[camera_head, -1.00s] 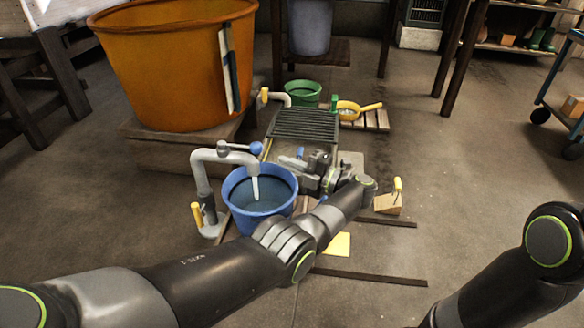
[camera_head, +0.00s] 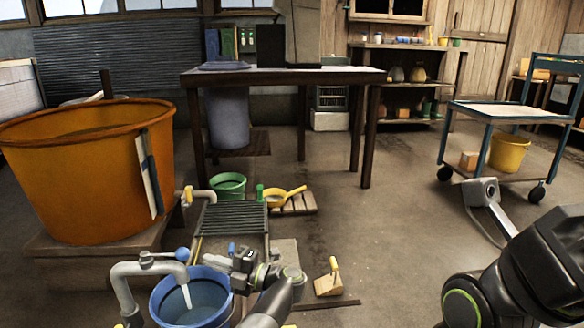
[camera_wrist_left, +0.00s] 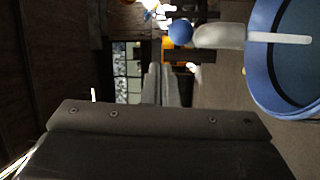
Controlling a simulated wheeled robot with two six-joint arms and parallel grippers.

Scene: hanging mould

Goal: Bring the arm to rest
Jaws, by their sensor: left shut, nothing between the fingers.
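My left arm reaches in from the bottom of the head view. Its gripper (camera_head: 243,262) is low, just right of the blue bucket (camera_head: 160,308) and in front of the ribbed dark rack (camera_head: 232,218). In the left wrist view its fingers (camera_wrist_left: 160,85) are together with nothing between them. My right arm (camera_head: 520,270) is raised at the lower right. Its grey end part (camera_head: 483,193) points up and left, and its fingers cannot be made out clearly.
A grey pipe tap (camera_head: 150,266) runs a white stream into the bucket. A large orange tub (camera_head: 85,190) stands left. A wooden block with a yellow peg (camera_head: 328,282) lies right of my left gripper. A blue cart (camera_head: 490,130) stands right. The central floor is open.

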